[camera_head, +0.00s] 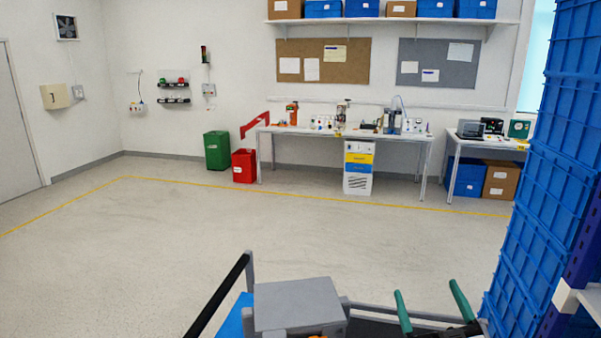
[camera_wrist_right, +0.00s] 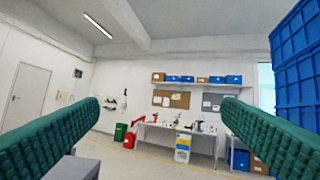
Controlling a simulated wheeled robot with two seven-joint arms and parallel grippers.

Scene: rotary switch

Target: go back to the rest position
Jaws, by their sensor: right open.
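My right gripper (camera_head: 427,288) is at the bottom right of the head view, with its two green fingers apart and nothing between them. In the right wrist view the ribbed green fingers of this gripper (camera_wrist_right: 160,105) stand wide apart at the left and right, with only the far room between them. My left gripper is not in view. A small beige box (camera_head: 55,96) with a dark mark is on the left wall; I cannot tell whether it is the rotary switch.
A grey box (camera_head: 300,305) is close by, left of my right gripper. A tall stack of blue crates (camera_head: 545,180) rises close on the right. A workbench (camera_head: 345,132) stands at the back wall beside a red bin (camera_head: 244,166) and a green bin (camera_head: 217,150). The middle floor is clear.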

